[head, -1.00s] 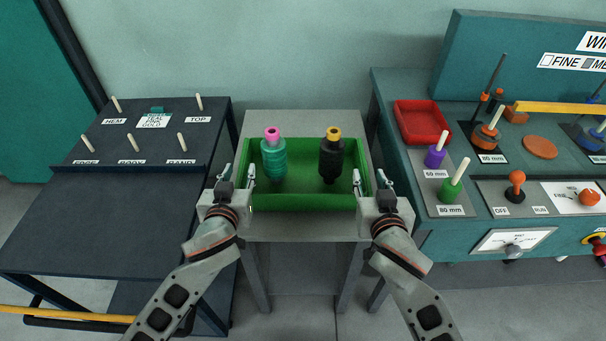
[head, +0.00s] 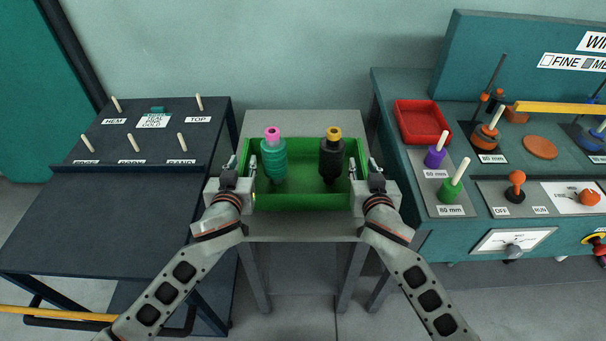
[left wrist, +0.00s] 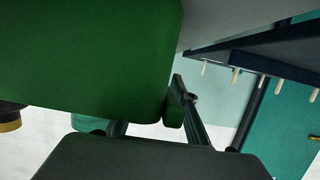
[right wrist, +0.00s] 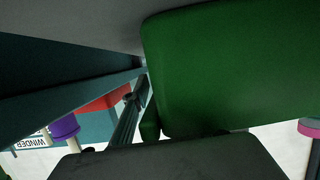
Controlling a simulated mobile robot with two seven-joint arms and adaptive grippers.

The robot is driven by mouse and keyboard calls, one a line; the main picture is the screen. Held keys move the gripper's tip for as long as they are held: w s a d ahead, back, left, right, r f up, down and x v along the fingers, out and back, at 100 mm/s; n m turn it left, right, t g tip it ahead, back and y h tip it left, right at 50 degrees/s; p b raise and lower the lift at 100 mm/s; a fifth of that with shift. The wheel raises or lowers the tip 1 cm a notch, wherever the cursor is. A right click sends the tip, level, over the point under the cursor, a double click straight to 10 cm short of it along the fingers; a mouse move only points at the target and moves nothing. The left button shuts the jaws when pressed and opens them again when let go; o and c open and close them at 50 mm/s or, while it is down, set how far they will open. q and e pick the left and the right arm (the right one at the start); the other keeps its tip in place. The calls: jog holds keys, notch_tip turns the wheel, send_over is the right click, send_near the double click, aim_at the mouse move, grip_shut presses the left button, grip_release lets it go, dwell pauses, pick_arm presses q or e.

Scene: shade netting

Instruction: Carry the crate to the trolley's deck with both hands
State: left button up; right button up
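The green crate (head: 300,202) stands level on a grey table. It holds a teal spool (head: 274,160) with a pink top and a black spool (head: 332,160) with a yellow top. My left gripper (head: 241,170) is at the crate's left wall and my right gripper (head: 363,170) at its right wall. Each has one finger inside the crate and one outside, with the fingers looking apart. Crate walls fill much of the left wrist view (left wrist: 90,50) and right wrist view (right wrist: 225,70); finger contact is hard to see. The trolley's dark deck (head: 120,220) is at the left.
The grey table (head: 300,123) has a bare strip behind the crate. A pegged, labelled panel (head: 150,135) stands at the trolley's back; the deck before it is clear. The right bench carries a red tray (head: 421,122), purple spool (head: 435,157) and green spool (head: 450,189).

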pick_arm(q)
grip_shut()
pick_arm(e)
grip_shut()
pick_arm(q)
jog(key=shift+r, duration=0.2)
pick_arm(e)
jog(key=shift+r, duration=0.15)
